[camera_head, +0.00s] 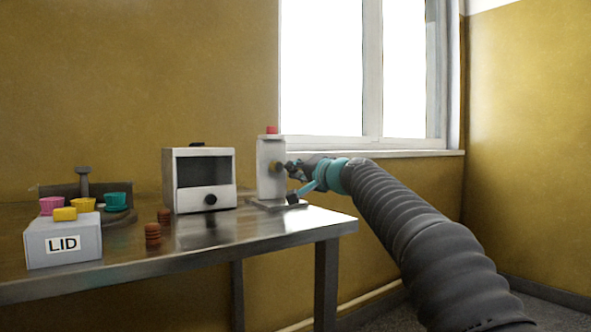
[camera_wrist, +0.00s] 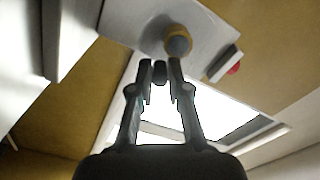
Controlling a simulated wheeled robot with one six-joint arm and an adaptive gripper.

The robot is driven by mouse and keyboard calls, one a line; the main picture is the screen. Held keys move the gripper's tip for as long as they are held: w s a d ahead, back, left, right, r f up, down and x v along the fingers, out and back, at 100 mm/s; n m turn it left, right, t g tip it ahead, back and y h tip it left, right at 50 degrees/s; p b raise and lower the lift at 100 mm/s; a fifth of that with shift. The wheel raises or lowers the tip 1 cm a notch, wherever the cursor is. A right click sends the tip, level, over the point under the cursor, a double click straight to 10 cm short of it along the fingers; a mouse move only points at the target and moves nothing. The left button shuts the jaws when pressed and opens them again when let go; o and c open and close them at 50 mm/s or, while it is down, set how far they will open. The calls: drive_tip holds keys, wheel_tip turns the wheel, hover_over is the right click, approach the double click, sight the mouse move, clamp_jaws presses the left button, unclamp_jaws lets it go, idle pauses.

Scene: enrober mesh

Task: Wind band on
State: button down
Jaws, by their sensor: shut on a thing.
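A white upright stand (camera_head: 266,180) is at the table's right end, with a red cap (camera_head: 271,130) on top and a yellow hub (camera_head: 275,167) on its face. My gripper (camera_head: 291,168) is at the stand's right side, close to the hub. In the wrist view my gripper (camera_wrist: 160,76) is closed around a small dark knob (camera_wrist: 160,70). What the knob joins to is hidden. No band can be made out.
A white box with a dark window (camera_head: 203,172) stands left of the stand. Farther left are a LID box (camera_head: 38,244) with a yellow block, several coloured cups (camera_head: 116,200) and brown stacked pieces (camera_head: 153,234). The front middle of the metal table (camera_head: 240,228) is clear.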

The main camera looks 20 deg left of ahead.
sight(276, 177)
drive_tip(key=m, duration=0.3)
drive_tip(key=f+m, duration=0.1)
drive_tip(key=m, duration=0.1)
drive_tip(key=shift+s+a+m+p, duration=0.2)
drive_tip(key=shift+s+m+p, duration=0.1)
drive_tip(key=shift+p, duration=0.1)
drive_tip(key=m, duration=0.3)
drive_tip(key=m+p, duration=0.1)
drive_tip(key=shift+s+a+f, duration=0.3)
drive_tip(key=m, duration=0.2)
drive_tip(key=m+p, duration=0.1)
drive_tip(key=m, duration=0.1)
drive_tip(key=s+a+m+p, duration=0.1)
drive_tip(key=shift+f+m, duration=0.1)
drive_tip(key=shift+m, duration=0.3)
drive_tip(key=m+p, duration=0.1)
drive_tip(key=m, duration=0.2)
drive_tip(key=m+p, duration=0.1)
drive_tip(key=m, duration=0.1)
drive_tip(key=shift+s+a+p, duration=0.3)
drive_tip(key=shift+s+p, duration=0.05)
drive_tip(key=shift+s, duration=0.05)
drive_tip(key=shift+m, duration=0.3)
drive_tip(key=c, duration=1.1)
unclamp_jaws()
drive_tip(key=shift+c, duration=0.2)
drive_tip(key=shift+s, duration=0.1)
drive_tip(key=v, duration=1.2)
